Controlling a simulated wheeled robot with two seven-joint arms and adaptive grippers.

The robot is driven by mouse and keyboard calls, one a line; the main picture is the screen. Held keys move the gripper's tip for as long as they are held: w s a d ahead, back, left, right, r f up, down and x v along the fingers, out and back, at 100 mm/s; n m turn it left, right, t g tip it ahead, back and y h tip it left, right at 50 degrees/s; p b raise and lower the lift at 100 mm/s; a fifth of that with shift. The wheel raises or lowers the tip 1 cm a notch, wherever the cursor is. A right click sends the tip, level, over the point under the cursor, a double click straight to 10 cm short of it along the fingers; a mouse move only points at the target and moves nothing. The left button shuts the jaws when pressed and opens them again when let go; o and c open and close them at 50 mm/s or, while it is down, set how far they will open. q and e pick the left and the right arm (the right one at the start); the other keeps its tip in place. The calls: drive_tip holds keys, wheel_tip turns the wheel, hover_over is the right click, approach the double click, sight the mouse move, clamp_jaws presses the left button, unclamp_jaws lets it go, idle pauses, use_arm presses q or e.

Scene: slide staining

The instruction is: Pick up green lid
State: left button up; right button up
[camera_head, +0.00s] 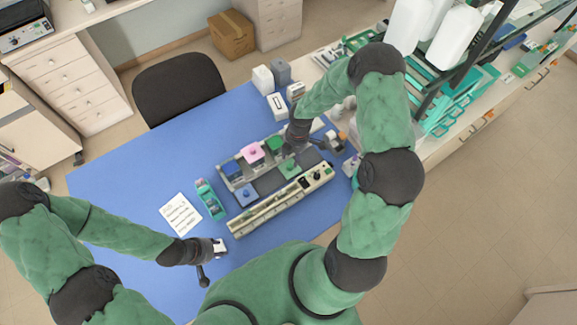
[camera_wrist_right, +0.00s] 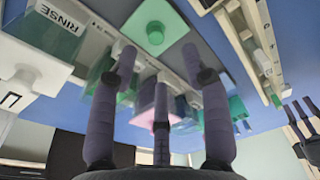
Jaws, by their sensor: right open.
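A green lid with a round knob (camera_head: 289,168) lies flat on the grey strip in front of the staining jars. It shows clearly in the right wrist view (camera_wrist_right: 152,38), near the top. A second green top (camera_head: 275,144) sits on a jar in the row behind. My right gripper (camera_head: 306,144) hangs over the right part of the station; in the wrist view its fingers (camera_wrist_right: 160,70) are spread, with nothing between them and the lid beyond the tips. My left gripper (camera_head: 208,262) is low at the table's front left, its fingers apart and away from the lid.
A pink-topped jar (camera_head: 252,152) and a blue lid (camera_head: 247,193) are close by. A long pale device (camera_head: 280,205) runs along the station's front. A green slide box (camera_head: 210,199) and a paper sheet (camera_head: 181,215) lie left. The blue table's left side (camera_head: 125,165) is clear.

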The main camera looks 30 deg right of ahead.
sight(290, 165)
drive_tip(key=shift+w+a+f+p, duration=0.1)
drive_tip(key=shift+f, duration=1.15)
drive_tip(key=shift+w+a+f+p, duration=0.1)
drive_tip(key=shift+a+f, duration=0.05)
drive_tip(key=shift+f, duration=1.05)
drive_tip(key=shift+w+a+f+p, duration=0.1)
drive_tip(key=shift+f, duration=1.15)
clamp_jaws()
